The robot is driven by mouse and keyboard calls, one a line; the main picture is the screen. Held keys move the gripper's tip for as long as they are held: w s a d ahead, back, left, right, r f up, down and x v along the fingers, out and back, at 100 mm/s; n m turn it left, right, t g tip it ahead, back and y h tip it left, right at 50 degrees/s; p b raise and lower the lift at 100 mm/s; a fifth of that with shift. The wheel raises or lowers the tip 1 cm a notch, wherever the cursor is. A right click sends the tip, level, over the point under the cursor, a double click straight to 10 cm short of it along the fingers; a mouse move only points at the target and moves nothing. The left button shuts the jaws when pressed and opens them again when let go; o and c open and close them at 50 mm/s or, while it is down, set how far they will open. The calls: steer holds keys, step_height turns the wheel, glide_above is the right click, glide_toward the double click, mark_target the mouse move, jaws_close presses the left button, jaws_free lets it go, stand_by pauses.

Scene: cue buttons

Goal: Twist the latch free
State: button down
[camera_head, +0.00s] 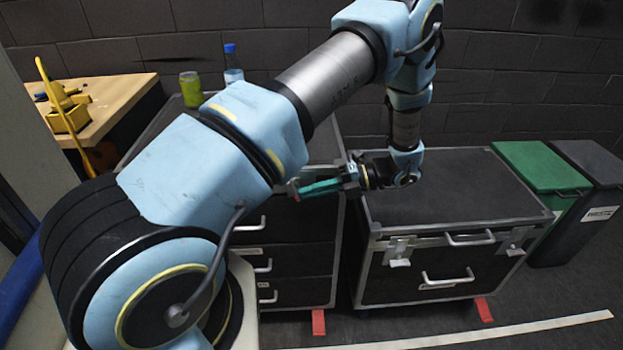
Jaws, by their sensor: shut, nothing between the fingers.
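A black flight case (438,199) with metal edges stands right of centre. Its front has two metal latches, a left latch (399,252) and a right latch (516,241). A bar handle (470,238) sits between them, near the lid seam, and a drawer-style handle (447,279) is lower down. My gripper (298,191) is shut and empty. It points left, above and left of the left latch, in front of the drawer case, and touches neither latch. How far each latch is turned is too small to tell.
A dark drawer case (291,229) stands left of the flight case, partly hidden by my arm. A green can (191,89) and a bottle (232,66) stand behind my arm. A wooden bench (108,98) is at left. Green (543,168) and dark (597,185) bins are at right.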

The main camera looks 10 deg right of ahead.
steer(key=shift+a+f+y, duration=0.2)
steer(key=shift+f+y, duration=0.2)
steer(key=shift+a+f+b, duration=0.1)
steer(key=shift+f+b, duration=0.15)
steer(key=shift+b, duration=0.1)
stand_by(0.4)
